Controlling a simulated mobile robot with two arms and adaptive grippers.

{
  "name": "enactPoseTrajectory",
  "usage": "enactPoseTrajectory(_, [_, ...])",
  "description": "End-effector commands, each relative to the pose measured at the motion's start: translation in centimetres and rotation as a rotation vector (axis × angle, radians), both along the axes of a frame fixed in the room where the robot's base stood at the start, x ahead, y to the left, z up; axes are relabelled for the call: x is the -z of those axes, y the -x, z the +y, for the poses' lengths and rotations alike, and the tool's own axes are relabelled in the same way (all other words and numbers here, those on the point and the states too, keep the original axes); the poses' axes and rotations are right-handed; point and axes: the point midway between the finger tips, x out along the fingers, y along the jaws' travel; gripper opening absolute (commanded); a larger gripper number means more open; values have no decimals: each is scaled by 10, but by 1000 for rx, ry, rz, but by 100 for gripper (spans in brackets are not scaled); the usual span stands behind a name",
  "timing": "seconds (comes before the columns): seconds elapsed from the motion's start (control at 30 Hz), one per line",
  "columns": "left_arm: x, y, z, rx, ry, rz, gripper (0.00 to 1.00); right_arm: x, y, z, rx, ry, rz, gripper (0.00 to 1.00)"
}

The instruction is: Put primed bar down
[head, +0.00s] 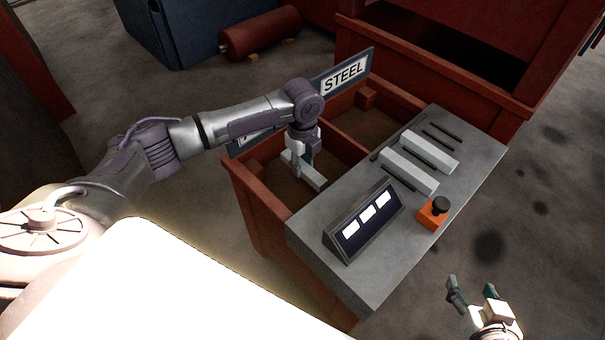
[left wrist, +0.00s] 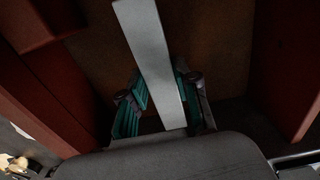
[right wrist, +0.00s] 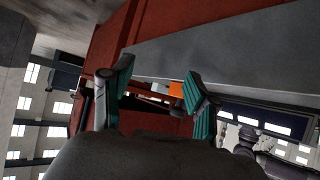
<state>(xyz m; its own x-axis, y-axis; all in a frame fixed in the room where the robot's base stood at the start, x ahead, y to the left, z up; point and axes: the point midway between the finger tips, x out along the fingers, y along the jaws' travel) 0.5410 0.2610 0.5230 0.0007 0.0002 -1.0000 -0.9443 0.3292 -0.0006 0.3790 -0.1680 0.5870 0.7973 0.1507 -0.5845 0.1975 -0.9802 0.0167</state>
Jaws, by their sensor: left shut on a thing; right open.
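My left gripper (head: 300,158) is shut on a light grey bar (head: 305,171) and holds it inside the near compartment of the red bin (head: 262,203), under the sign. In the left wrist view the bar (left wrist: 152,60) runs up between the teal fingers (left wrist: 163,103), above the brown bin floor (left wrist: 215,45). I cannot tell whether the bar touches the floor. My right gripper (head: 473,292) is open and empty, to the right of the grey table and apart from it. Its spread fingers also show in the right wrist view (right wrist: 155,90).
The grey table (head: 370,275) carries two more light bars (head: 408,178), dark slots (head: 442,134), a three-window display (head: 365,220) and an orange block with a black knob (head: 433,213). A STEEL sign (head: 343,77) crosses the bin. A red cylinder (head: 260,33) lies behind.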

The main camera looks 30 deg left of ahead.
Motion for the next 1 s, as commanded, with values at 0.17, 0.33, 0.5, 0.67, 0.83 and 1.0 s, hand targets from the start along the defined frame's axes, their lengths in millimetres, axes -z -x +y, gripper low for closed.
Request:
enactPoseTrajectory(0.17, [24,1,-1,0,0,2,0,-23,-22,10,-13,-42,-177,60])
enactPoseTrajectory(0.33, [35,0,-1,1,1,0,0,-42,-32,15,-20,-69,-293,60])
enactPoseTrajectory(0.5, [36,0,-1,1,0,-1,0,-47,-34,16,-21,-73,-310,60])
enactPoseTrajectory(0.67, [36,0,0,1,0,0,0,-46,-33,16,-21,-73,-308,60])
enactPoseTrajectory(0.83, [39,0,0,1,0,1,46,-44,-33,16,-20,-70,-298,60])
enactPoseTrajectory(1.0, [39,1,0,1,0,1,56,-44,-33,16,-20,-70,-298,60])
